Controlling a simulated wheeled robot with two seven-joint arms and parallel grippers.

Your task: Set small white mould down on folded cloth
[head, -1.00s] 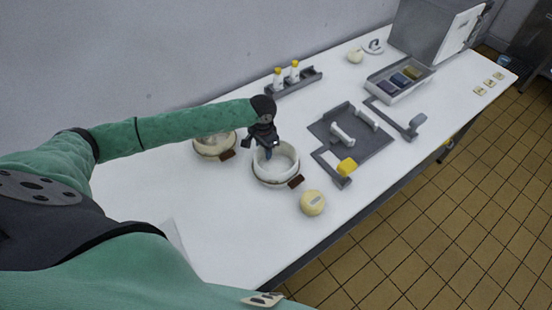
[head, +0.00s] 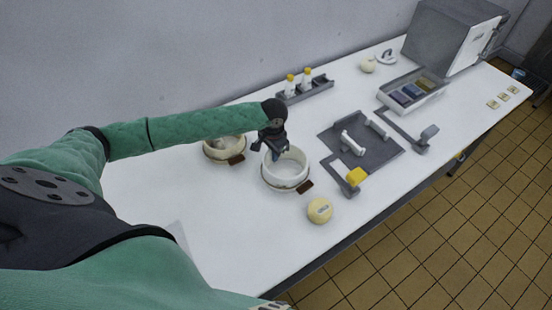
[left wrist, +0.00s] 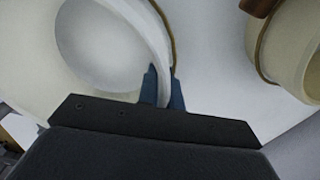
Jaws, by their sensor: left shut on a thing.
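A round white mould (head: 286,172) with a brown tag stands on the white table. My left gripper (head: 272,153) is at its back left rim, pointing down. In the left wrist view the blue fingers of the left gripper (left wrist: 163,78) are shut on the wall of the mould (left wrist: 150,30), one on each side. The mould looks upright and empty; I cannot tell if it is lifted at all. A second similar mould (head: 222,153) with a brown tag stands behind it to the left. I cannot make out a folded cloth for sure. My right gripper is not in view.
A yellow round thing (head: 320,210) lies just right of the mould. A grey mat (head: 375,148) with white pieces, a grey rack (head: 306,91) with bottles and a tray (head: 413,98) lie farther right. The table (head: 215,225) is clear at front left.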

